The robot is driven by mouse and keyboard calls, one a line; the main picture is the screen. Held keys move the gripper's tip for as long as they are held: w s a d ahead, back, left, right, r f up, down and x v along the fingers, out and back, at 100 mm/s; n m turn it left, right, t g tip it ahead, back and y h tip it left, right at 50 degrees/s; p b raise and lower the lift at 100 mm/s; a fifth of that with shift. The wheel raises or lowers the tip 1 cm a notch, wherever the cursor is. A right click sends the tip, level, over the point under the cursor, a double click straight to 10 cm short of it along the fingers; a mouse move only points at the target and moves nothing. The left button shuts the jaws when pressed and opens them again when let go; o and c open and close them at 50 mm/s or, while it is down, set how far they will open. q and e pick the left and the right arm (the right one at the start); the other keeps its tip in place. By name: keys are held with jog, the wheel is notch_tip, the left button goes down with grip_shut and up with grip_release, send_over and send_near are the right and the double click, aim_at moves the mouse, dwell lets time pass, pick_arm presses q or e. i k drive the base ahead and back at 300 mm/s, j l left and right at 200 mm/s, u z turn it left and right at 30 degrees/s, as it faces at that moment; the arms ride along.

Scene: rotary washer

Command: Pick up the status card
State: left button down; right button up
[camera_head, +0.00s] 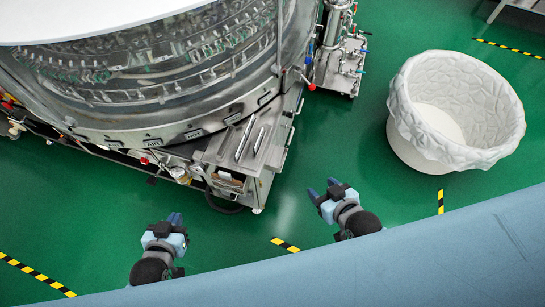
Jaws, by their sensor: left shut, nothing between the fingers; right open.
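I cannot make out the status card with certainty. A small pale piece (230,178) shows in an opening on the front of the washer's steel ledge (222,147); it is too small to tell what it is. My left gripper (175,219) is shut and empty, over the green floor below and left of the ledge in the picture. My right gripper (322,191) is open and empty, to the right of the ledge and apart from it.
The large round washer (160,120) fills the upper left. A steel stand with valves (342,65) is beside it. A white lined bin (410,150) stands at the right. Yellow-black tape (36,273) marks the green floor, which is clear between the grippers.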

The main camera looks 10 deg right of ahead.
aim_at(240, 151)
jog(key=i+j+z, duration=0.1)
jog(key=j, duration=0.25)
jog(key=i+j+z, duration=0.15)
jog(key=j, duration=0.2)
jog(key=i+j+z, duration=0.1)
jog(key=j, duration=0.25)
jog(key=j+z, duration=0.1)
jog(key=j, duration=0.25)
jog(key=i, duration=0.05)
